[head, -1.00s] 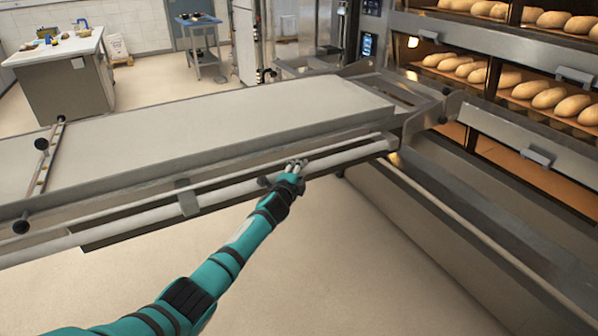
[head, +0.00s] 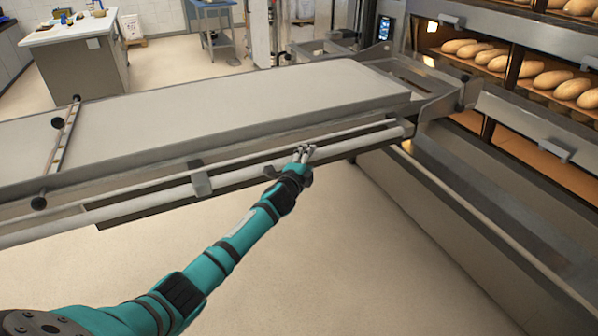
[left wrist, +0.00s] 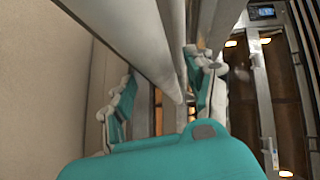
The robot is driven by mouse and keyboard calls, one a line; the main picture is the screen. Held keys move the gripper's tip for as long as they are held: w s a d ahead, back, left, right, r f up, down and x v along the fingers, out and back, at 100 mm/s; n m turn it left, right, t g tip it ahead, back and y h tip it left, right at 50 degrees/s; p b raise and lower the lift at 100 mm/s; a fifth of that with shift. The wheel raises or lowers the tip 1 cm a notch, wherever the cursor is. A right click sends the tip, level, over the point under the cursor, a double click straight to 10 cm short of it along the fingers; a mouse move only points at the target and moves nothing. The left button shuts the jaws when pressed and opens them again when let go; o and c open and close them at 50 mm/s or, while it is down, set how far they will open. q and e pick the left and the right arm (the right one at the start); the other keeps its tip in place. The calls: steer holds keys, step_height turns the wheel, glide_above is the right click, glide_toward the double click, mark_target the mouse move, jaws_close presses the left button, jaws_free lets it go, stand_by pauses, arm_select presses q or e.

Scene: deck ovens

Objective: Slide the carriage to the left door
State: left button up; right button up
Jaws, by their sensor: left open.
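The carriage (head: 240,110) is a long grey loader with a flat pale belt, lying across the head view with its right end at the oven front. A pale round bar (head: 235,178) runs along its near side. My left gripper (head: 303,155) is at this bar, right of the middle of the carriage. In the left wrist view its teal fingers (left wrist: 160,85) are apart on either side of the metal bar (left wrist: 125,45); contact is not clear. Oven doors with loaves behind glass (head: 475,50) stand at the right; which is the left door is unclear. My right gripper is not visible.
A low metal rail (head: 470,225) runs along the oven foot at the right. A counter (head: 70,45) and a blue-grey cart (head: 212,25) stand at the back. The floor (head: 330,270) in front of the carriage is clear.

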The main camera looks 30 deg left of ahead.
arm_select(q)
steer(key=s+r, duration=0.1)
steer(key=s, duration=0.7)
steer(key=shift+d, duration=0.4)
steer(key=shift+s, duration=0.1)
steer(key=s+f+n+g, duration=0.25)
steer(key=s+f, duration=0.35)
steer(key=f, duration=0.6)
steer(key=s+d+f+n+g, duration=0.1)
steer(key=s+f+n+g, duration=0.15)
steer(key=s+f, duration=0.7)
steer(key=s+f+n+g, duration=0.1)
steer(key=s+f+g, duration=0.25)
steer(key=f, duration=1.15)
steer(key=s+d+f+n+g, duration=0.2)
steer(key=s+f, duration=0.4)
steer(key=s, duration=0.7)
steer(key=s+d+f+n+g+h, duration=0.1)
steer(key=s+f, duration=0.5)
steer(key=s, duration=0.8)
steer(key=s+d+f+n+g+h, duration=0.1)
steer(key=s+d+f+n+g, duration=0.2)
steer(key=s+f, duration=0.4)
steer(key=s+d, duration=0.1)
steer(key=s, duration=0.5)
steer(key=shift+s+d+n+g, duration=0.15)
steer(key=shift+d+n+g, duration=0.2)
steer(key=shift+n, duration=0.05)
